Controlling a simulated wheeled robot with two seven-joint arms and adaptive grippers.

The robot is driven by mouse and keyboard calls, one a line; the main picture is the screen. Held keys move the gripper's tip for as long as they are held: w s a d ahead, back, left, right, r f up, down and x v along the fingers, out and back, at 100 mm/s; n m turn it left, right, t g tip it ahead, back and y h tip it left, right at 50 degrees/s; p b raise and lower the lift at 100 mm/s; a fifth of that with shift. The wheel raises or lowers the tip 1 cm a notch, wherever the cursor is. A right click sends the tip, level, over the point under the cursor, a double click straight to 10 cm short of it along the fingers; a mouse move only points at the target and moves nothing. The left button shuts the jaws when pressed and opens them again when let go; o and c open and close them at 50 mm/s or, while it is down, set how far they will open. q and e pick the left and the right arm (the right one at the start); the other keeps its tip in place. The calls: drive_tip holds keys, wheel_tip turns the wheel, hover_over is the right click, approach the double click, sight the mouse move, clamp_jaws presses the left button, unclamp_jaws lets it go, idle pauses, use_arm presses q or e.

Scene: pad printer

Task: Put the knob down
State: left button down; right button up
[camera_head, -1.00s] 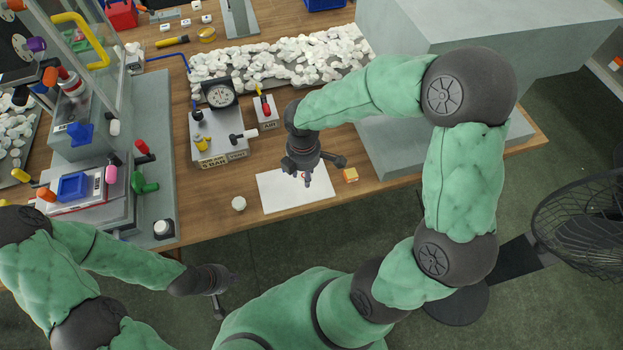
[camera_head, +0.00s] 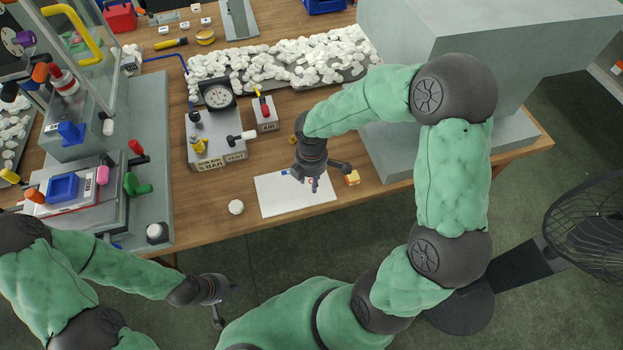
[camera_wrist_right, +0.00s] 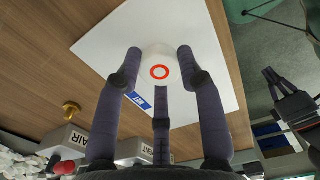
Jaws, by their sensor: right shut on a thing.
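In the right wrist view a white round knob (camera_wrist_right: 160,58) with a red ring on its face sits between the fingertips of my right gripper (camera_wrist_right: 160,75). The fingers are shut on it, over a white sheet (camera_wrist_right: 108,42). In the head view my right gripper (camera_head: 314,186) points down over the white sheet (camera_head: 285,202), and the knob is mostly hidden by it. I cannot tell whether the knob touches the sheet. A blue label (camera_wrist_right: 138,100) lies on the sheet. My left gripper (camera_head: 219,314) hangs off the table's front edge; its fingers are unclear.
A white round knob (camera_head: 236,207) stands on the wood left of the sheet. A small orange-yellow block (camera_head: 352,178) is right of it. A gauge panel (camera_head: 216,140) and a red-lever AIR box (camera_head: 265,114) stand behind. A large grey block (camera_head: 440,150) takes up the right.

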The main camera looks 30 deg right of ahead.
sight(311, 182)
drive_tip(key=shift+f, duration=0.15)
drive_tip(key=o, duration=0.9)
drive_tip(key=shift+r+p, duration=2.65)
drive_tip(key=shift+r, duration=3.5)
